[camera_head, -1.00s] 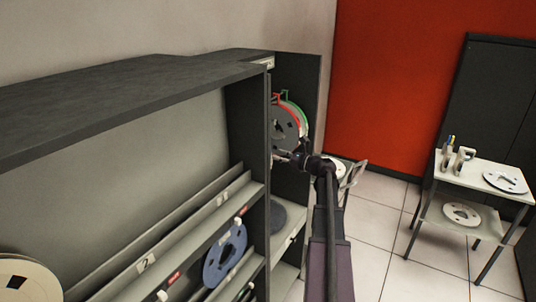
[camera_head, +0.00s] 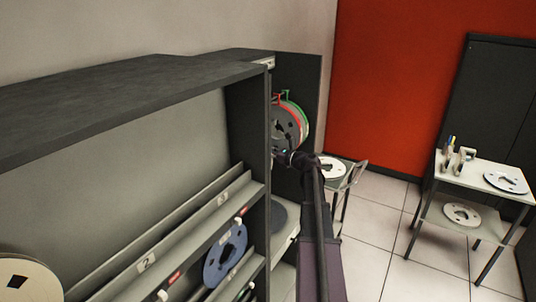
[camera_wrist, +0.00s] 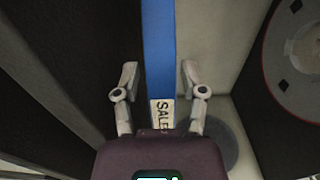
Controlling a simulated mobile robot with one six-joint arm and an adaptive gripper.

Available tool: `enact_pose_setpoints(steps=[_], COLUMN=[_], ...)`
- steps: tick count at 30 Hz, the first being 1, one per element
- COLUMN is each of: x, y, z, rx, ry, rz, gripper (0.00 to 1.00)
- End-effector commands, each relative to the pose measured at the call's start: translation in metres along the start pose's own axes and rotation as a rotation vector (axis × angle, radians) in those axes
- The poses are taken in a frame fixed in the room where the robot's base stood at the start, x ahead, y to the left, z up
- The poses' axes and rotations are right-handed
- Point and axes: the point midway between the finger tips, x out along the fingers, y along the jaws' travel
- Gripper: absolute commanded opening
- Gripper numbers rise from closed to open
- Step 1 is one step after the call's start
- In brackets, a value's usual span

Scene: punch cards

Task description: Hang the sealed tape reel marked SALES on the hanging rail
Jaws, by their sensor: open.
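The SALES reel (camera_wrist: 160,45) shows edge-on in the wrist view as an upright blue band with a white label reading SALES near my palm. My gripper (camera_wrist: 159,75) is open, with one finger on each side of the band and a visible gap to each. In the head view my gripper (camera_head: 281,156) is inside the right bay of the dark cabinet, just below the hanging reels. I cannot pick out the SALES reel's blue edge there. Red and green hooks (camera_head: 283,94) show at the top of the hanging reels; the rail itself is not clear.
A red-rimmed reel (camera_wrist: 299,70) is close on the right in the wrist view. A dark bay wall (camera_wrist: 50,80) is on the left. A blue reel (camera_head: 225,255) sits in the sloping rack. A side table (camera_head: 470,172) holds more reels at the right.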

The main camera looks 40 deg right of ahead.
Motion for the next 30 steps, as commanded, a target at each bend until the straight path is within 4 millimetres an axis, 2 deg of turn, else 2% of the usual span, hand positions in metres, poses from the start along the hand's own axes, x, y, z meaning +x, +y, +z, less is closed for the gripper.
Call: enact_pose_setpoints(steps=[5, 7, 11, 30], x=[-0.0002, -0.0003, -0.0004, -0.0006], y=[-0.0001, -0.0002, -0.0002, -0.0003], z=[0.0, 0.0, 0.0, 0.0082], rx=[0.0, 0.0, 0.0, 0.002], ry=[0.0, 0.0, 0.0, -0.003], rz=[0.0, 0.0, 0.0, 0.0], gripper=[0.54, 0.39, 0.01, 0.0])
